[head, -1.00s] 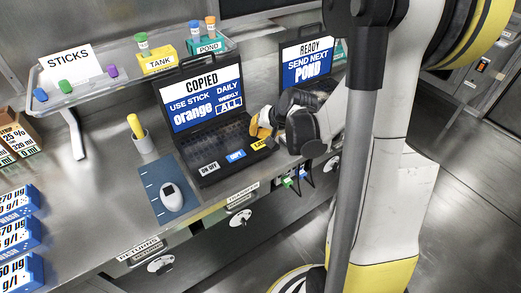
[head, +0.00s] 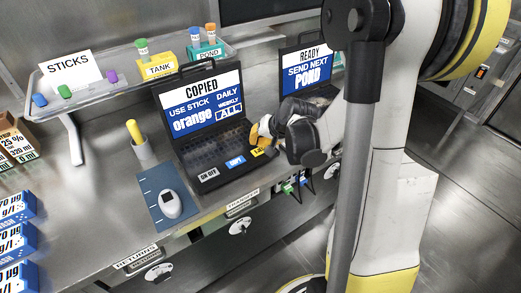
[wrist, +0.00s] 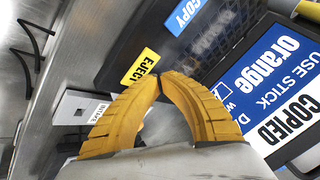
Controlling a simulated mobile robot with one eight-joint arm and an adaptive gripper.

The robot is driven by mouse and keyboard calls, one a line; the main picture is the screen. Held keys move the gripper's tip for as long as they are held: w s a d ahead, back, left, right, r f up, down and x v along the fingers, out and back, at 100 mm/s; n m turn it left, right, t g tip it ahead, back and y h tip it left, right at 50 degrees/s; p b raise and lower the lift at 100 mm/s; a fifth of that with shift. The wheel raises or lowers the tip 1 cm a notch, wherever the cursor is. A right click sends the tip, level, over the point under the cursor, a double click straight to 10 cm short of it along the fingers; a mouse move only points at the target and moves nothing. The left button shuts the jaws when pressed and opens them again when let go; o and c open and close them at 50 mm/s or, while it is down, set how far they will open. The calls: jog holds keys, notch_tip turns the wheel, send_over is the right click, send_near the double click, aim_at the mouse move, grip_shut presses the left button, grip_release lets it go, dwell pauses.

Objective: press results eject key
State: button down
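A black laptop (head: 206,160) stands open on the steel bench, its screen (head: 202,108) reading COPIED, USE STICK orange. Along its front edge sit an ON OFF key (head: 208,175), a blue COPY key (head: 235,162) and a yellow EJECT key (head: 258,152). In the wrist view the EJECT key (wrist: 140,66) lies just beside my fingertips, and the COPY key (wrist: 186,16) is farther up. My gripper (wrist: 160,76) has its two yellow fingers meeting at the tips, with nothing between them. In the head view my gripper (head: 262,130) is just behind the EJECT key; contact cannot be told.
A second laptop (head: 308,72) reading READY, SEND NEXT POND stands to the right. A blue pad with a white device (head: 171,203) and a cup with a yellow stick (head: 142,145) are on the left. A raised shelf (head: 110,85) holds sticks and TANK and POND racks.

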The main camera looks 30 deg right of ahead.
aim_at(258, 149)
dwell(0.6)
jog(key=shift+f+b, duration=0.45)
jog(key=shift+f+b, duration=0.4)
dwell(0.5)
jog(key=shift+r, duration=0.1)
jog(key=shift+r+p, duration=0.65)
jog(key=shift+r, duration=0.1)
jog(key=shift+r+p, duration=1.9)
jog(key=shift+r, duration=0.65)
